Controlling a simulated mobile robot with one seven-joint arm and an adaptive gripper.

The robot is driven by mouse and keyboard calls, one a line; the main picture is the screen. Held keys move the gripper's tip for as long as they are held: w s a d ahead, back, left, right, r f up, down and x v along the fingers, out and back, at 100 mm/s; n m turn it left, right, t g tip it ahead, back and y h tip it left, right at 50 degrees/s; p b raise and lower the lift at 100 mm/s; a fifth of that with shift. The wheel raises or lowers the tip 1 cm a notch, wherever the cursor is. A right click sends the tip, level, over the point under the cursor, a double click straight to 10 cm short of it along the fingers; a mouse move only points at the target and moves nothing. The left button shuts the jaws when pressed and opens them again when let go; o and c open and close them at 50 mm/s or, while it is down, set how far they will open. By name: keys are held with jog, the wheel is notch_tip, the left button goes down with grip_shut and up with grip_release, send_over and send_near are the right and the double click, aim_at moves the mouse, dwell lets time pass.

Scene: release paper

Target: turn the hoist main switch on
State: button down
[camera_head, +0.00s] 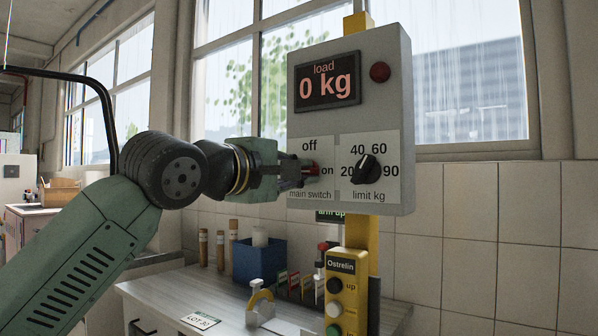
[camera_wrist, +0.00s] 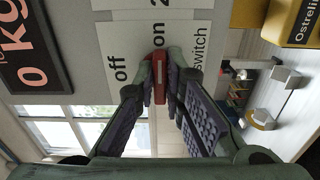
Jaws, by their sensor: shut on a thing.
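The main switch is a red handle (camera_head: 312,168) on the lower left of the grey control box (camera_head: 408,100). Its label has "off" above and "on" to the right. My gripper (camera_head: 303,172) reaches in from the left and is shut on the red handle. In the wrist view, turned on its side, the red handle (camera_wrist: 159,78) sits between my fingertips (camera_wrist: 160,72), lying lengthwise in line with the word "on". My fingers hide part of it. The load display (camera_head: 327,82) shows "0 kg" in red digits.
A black limit knob (camera_head: 367,169) is just right of the switch. A dark red lamp (camera_head: 380,72) sits above it. The yellow pendant (camera_head: 345,290) marked Ostrelin hangs below. A bench (camera_head: 150,290) holds a blue bin (camera_head: 259,262) and small items.

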jog(key=c, duration=1.7)
grip_release()
jog(key=shift+s, duration=0.1)
jog(key=v, duration=1.2)
